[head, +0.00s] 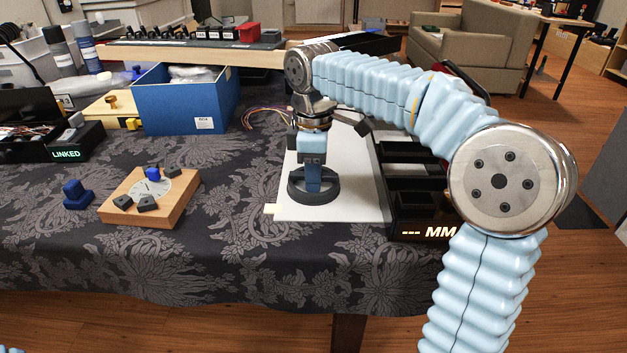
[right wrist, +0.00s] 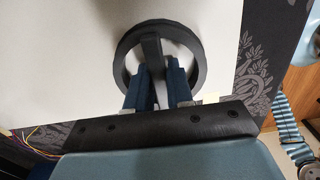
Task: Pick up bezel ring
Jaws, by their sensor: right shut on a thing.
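The bezel ring (head: 297,194) is a dark grey ring over the white sheet (head: 350,199) on the table. My right gripper (head: 314,188) points down at it and is shut on it. In the right wrist view the bezel ring (right wrist: 124,48) shows round the tips of the blue fingers (right wrist: 157,80), with a dark bar between them. I cannot tell whether the ring touches the sheet. Only a small piece of my left arm shows at the lower left corner of the head view; the left gripper is not in view.
A wooden block (head: 160,207) with dark knobs and a blue piece sits left of the sheet, beside a blue knob (head: 76,194). A blue box (head: 185,103) stands behind. A black tray unit (head: 420,212) with a lit display stands right of the sheet. Patterned cloth lies bare in front.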

